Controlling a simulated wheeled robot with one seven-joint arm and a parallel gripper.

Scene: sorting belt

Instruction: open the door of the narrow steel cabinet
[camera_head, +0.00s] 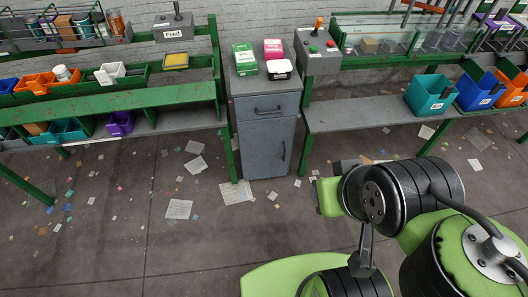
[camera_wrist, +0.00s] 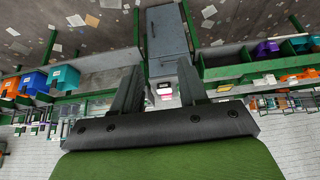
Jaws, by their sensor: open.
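The narrow steel cabinet (camera_head: 266,125) stands between two green-framed benches in the head view. It has a drawer with a horizontal handle (camera_head: 268,109) at the top and a tall door (camera_head: 262,150) below. The door looks shut, with a vertical handle (camera_head: 284,150) near its right edge. The cabinet (camera_wrist: 167,38) appears upside down in the wrist view, beyond the fingers. My gripper (camera_wrist: 160,78) is open and empty, its two fingers apart and clear of the cabinet. In the head view my arm is at lower right and largely hides the gripper.
A green box (camera_head: 244,61), a pink box and a black-and-white item sit on the cabinet top. The right bench's lower shelf (camera_head: 360,112) carries teal, blue and orange bins. The left bench (camera_head: 110,98) adjoins the cabinet. The floor before it holds only flat paper scraps.

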